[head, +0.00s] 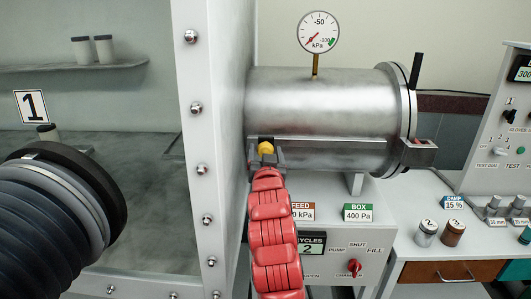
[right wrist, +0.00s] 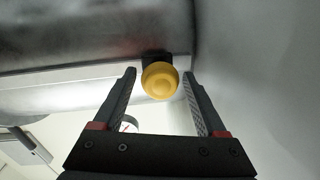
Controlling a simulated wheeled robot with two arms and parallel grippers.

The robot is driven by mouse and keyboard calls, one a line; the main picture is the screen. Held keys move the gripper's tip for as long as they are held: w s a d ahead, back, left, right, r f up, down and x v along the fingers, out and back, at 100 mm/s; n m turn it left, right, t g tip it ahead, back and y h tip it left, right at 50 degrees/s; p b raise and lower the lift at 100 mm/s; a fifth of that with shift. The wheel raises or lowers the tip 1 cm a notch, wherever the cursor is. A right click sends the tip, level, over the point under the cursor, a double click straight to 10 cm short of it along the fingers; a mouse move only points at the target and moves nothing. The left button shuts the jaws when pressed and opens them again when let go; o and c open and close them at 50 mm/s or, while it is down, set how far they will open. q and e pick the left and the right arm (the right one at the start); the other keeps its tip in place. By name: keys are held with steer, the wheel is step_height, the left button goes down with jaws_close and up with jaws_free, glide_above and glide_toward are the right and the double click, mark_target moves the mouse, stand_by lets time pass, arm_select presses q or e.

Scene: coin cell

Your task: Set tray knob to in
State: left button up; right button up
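The tray knob (head: 265,148) is a small yellow knob on a dark mount, low on the left end of the steel cylinder (head: 320,105). It also shows in the right wrist view (right wrist: 160,81), between my finger ends. My right gripper (head: 266,161) is open, with one finger on each side of the knob. In the right wrist view a narrow gap shows between each finger and the knob, so it is not gripped. My left gripper is not in view.
A bolted pale frame (head: 206,184) stands close left of the knob. A gauge (head: 318,32) sits on top of the cylinder. Below is a control box with a red knob (head: 354,267). Two small jars (head: 427,232) stand on the bench at right. A black ribbed sleeve (head: 50,215) fills the lower left.

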steer(key=s+d+b, duration=0.2)
steer(key=s+b, duration=0.7)
steer(key=s, duration=0.8)
steer(key=shift+s+d, duration=0.1)
steer(key=shift+d, duration=0.05)
